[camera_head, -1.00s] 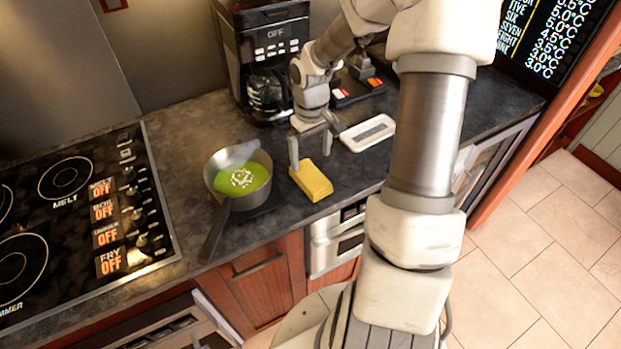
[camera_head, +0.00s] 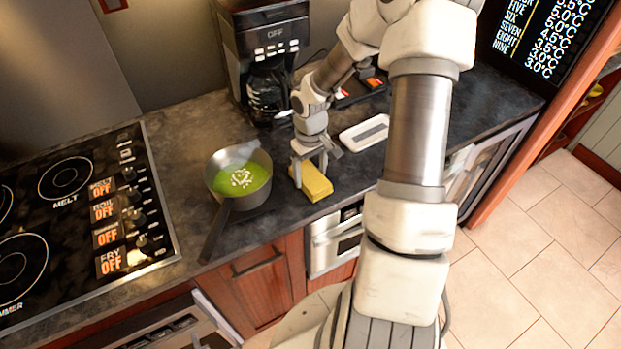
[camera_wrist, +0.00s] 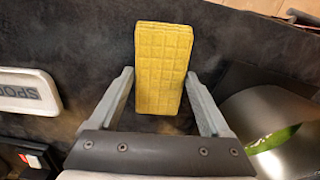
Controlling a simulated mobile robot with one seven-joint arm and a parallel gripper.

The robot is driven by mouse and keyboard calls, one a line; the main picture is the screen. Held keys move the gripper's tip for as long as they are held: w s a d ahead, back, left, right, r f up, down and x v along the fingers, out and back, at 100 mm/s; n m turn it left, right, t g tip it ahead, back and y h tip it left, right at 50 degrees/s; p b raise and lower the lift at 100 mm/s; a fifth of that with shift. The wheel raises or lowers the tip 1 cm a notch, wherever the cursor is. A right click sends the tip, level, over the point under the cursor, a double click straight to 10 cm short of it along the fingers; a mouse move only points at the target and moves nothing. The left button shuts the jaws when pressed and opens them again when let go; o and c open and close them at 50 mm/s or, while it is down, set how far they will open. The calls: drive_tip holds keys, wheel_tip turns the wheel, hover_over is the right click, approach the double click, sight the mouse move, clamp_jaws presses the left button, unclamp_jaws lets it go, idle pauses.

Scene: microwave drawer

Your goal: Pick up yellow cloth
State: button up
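The yellow cloth (camera_head: 315,183) is a thick folded block with a grid pattern, lying flat on the dark counter just right of the pot. In the wrist view the cloth (camera_wrist: 163,55) stretches away between the two fingers. My gripper (camera_head: 309,170) points down over the far end of the cloth. In the wrist view my gripper (camera_wrist: 160,80) is open, one finger at each long side of the cloth. The fingertips look very close to its sides; whether they touch cannot be told.
A pot (camera_head: 238,178) with green contents stands close left of the cloth, its handle toward the counter's front edge. A white "SPOON" rest (camera_head: 365,133) lies to the right. A coffee maker (camera_head: 265,60) stands behind. The stove (camera_head: 80,205) is at the left.

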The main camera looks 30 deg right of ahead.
sight(314, 177)
drive_tip(key=c, duration=0.7)
drive_tip(key=shift+r, duration=0.5)
drive_tip(key=r, duration=0.3)
drive_tip(key=shift+s+d+r, duration=0.3)
drive_tip(key=shift+s+r, duration=0.1)
drive_tip(key=s+d+r, duration=0.1)
drive_tip(key=s+r, duration=0.1)
drive_tip(key=s, duration=0.1)
drive_tip(key=s+d+r, duration=0.2)
drive_tip(key=s, duration=0.1)
drive_tip(key=s+d+r+p, duration=0.1)
drive_tip(key=s+r, duration=0.1)
drive_tip(key=s, duration=0.2)
drive_tip(key=shift+d+r, duration=0.15)
drive_tip(key=shift+w, duration=0.1)
